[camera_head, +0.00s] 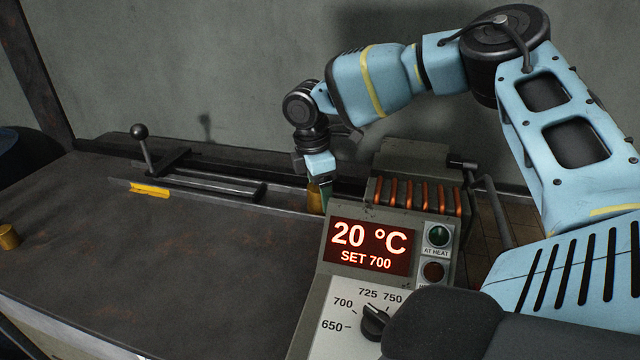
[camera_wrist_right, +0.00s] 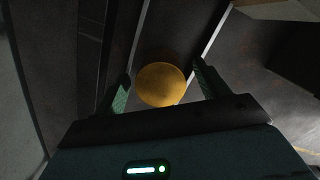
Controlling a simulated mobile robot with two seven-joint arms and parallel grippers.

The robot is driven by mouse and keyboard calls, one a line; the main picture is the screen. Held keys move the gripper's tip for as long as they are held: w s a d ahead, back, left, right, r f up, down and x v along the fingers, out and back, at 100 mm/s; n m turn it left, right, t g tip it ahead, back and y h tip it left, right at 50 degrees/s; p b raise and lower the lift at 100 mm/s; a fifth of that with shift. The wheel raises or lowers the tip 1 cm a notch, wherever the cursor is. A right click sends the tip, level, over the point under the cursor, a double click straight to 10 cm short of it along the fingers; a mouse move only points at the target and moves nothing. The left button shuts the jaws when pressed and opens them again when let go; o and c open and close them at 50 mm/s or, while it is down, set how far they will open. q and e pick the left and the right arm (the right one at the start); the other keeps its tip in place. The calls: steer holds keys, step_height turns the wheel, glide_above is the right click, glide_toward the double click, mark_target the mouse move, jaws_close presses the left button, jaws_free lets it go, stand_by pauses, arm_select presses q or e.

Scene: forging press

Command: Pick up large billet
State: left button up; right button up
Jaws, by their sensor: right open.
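A brass-coloured billet (camera_head: 314,199) stands at the right end of the track at the back of the bench, just left of the heater. It is partly hidden by my right gripper (camera_head: 323,192), which points down over it. In the right wrist view the billet's round top (camera_wrist_right: 161,84) shows between the two green fingers of my right gripper (camera_wrist_right: 162,72). The fingers are open, with a gap on each side of the billet. A second, shorter-looking brass billet (camera_head: 8,237) is at the left edge of the bench. My left gripper is not in view.
The heater (camera_head: 415,160) with copper coils stands close right of the billet. Its control box (camera_head: 345,290) reads 20 °C, SET 700. A lever with a ball knob (camera_head: 141,140) and a yellow strip (camera_head: 150,190) are on the left. The bench middle (camera_head: 190,260) is clear.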

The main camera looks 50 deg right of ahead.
jaws_close()
steer(key=shift+w+r, duration=0.1)
steer(key=shift+r, duration=0.05)
stand_by(0.6)
